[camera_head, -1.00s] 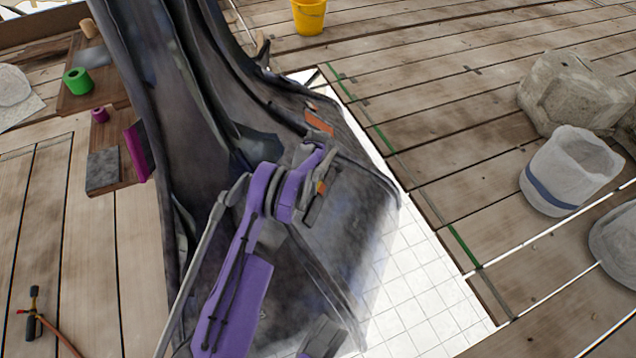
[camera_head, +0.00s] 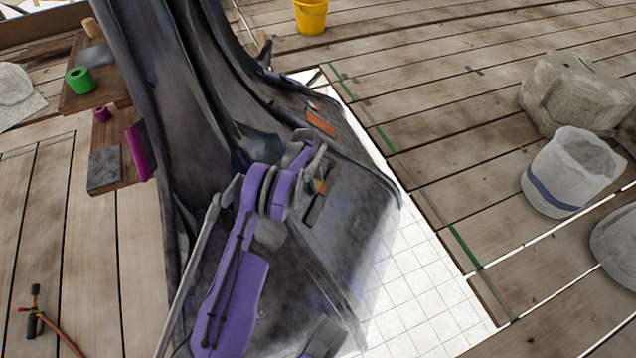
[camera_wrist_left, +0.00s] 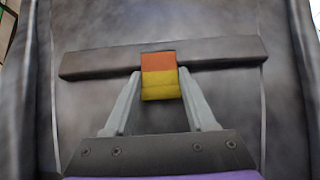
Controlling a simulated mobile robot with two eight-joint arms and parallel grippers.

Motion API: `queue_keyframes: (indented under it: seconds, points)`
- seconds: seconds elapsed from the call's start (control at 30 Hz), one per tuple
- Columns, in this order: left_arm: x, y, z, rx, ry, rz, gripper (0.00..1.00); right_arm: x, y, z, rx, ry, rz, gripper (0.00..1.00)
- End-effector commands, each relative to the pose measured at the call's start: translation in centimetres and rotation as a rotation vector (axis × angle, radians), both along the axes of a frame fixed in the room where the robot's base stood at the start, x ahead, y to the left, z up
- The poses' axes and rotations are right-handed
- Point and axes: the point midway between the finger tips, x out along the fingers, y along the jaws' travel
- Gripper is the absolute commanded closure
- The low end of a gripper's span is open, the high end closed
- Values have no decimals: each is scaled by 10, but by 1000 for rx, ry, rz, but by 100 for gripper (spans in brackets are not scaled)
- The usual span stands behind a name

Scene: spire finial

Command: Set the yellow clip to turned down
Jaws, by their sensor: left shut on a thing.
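The yellow clip (camera_wrist_left: 160,90) sits at the middle of a dark bar (camera_wrist_left: 100,63) in the left wrist view. Its upper part is orange and its lower part is yellow, lying over the front of the bar. My left gripper (camera_wrist_left: 159,76) is shut on the clip, with one pale finger at each side of it. In the head view the left gripper (camera_head: 318,178) is at the dark, curved spire body (camera_head: 350,215), and the clip (camera_head: 321,186) shows as a small orange and yellow patch, partly hidden by the gripper.
Another orange piece (camera_head: 320,123) lies higher on the spire. A wooden bench with a green roll (camera_head: 79,80) stands at left.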

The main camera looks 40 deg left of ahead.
Motion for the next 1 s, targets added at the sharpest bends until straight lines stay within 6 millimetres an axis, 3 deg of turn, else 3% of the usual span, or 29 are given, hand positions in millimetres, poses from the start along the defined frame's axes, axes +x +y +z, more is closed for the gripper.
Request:
queue_keyframes:
  seconds: [0.07,0.1,0.23,0.63,1.0]
  points:
    - [0,0,0,0,0,0,100,0,0,0,0,0,0,50]
    - [0,0,0,0,0,0,37,0,0,0,0,0,0,50]
    - [0,0,0,1,0,0,14,0,0,0,0,0,0,50]
    - [0,1,8,1,0,0,14,0,0,2,0,0,0,50]
    - [-4,12,78,1,0,1,14,-3,0,15,0,1,0,50]
